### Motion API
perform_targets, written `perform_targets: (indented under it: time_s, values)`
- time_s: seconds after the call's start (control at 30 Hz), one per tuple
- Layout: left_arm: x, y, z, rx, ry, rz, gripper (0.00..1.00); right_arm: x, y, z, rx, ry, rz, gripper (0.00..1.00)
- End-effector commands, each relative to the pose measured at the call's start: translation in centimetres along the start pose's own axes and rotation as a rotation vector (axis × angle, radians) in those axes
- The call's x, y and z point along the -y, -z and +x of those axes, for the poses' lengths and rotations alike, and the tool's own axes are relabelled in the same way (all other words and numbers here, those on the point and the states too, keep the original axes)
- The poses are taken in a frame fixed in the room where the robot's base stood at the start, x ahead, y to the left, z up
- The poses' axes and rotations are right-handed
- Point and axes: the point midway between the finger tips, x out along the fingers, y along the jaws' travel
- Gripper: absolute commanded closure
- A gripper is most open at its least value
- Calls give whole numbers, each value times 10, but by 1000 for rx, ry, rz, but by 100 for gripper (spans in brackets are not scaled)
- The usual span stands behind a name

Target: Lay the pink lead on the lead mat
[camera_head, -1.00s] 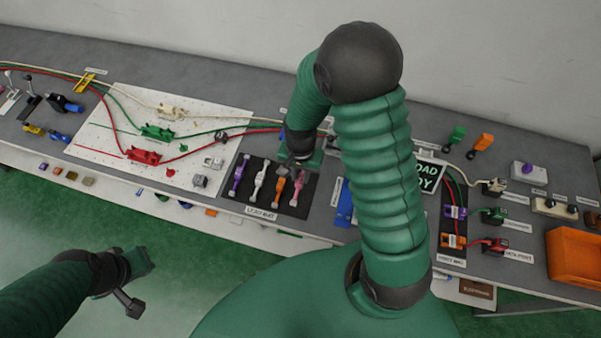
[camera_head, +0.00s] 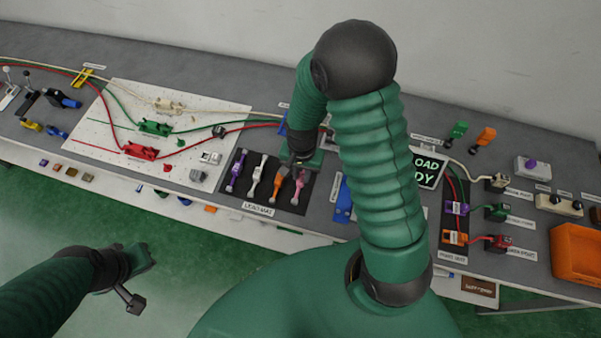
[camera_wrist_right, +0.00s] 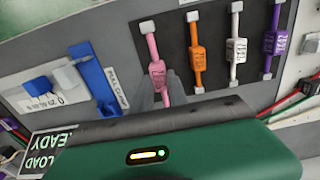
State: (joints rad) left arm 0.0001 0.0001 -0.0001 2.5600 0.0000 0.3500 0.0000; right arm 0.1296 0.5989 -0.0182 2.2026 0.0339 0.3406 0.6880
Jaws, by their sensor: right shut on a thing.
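The pink lead (camera_head: 300,186) is at the right end of the dark lead mat (camera_head: 238,203), beside the orange lead (camera_head: 277,188). In the right wrist view the pink lead (camera_wrist_right: 156,68) stretches over the mat's edge end, its lower part close to my gripper. My right gripper (camera_head: 295,166) is shut on the pink lead, low over the mat; its fingers are partly hidden by the hand. I cannot tell whether the lead touches the mat. My left gripper (camera_head: 138,285) hangs over the green floor, away from the bench; its jaw gap is unclear.
A white lead (camera_head: 257,177) and a purple lead (camera_head: 237,172) lie on the mat, left of the orange one. A blue clip-like tool (camera_head: 343,200) is just right of the mat. A white board (camera_head: 120,105) with red and green cables lies to the left. An orange bin (camera_head: 577,255) stands far right.

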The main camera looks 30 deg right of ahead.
Motion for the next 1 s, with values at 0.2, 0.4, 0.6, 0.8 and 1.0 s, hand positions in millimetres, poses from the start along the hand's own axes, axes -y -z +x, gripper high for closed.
perform_targets:
  time_s: [0.2,0.4,0.6,0.8,1.0]
  values:
    - [0,1,-3,0,0,0,100,-2,2,-1,-1,0,1,100]
    - [0,1,-3,0,0,0,100,-2,2,0,-1,0,0,100]
    - [0,0,0,0,0,0,100,0,0,6,0,-1,0,100]
    - [0,-1,4,0,0,0,100,1,-3,12,0,-1,-1,100]
    - [0,-1,4,0,0,0,100,2,-4,13,-1,0,0,100]
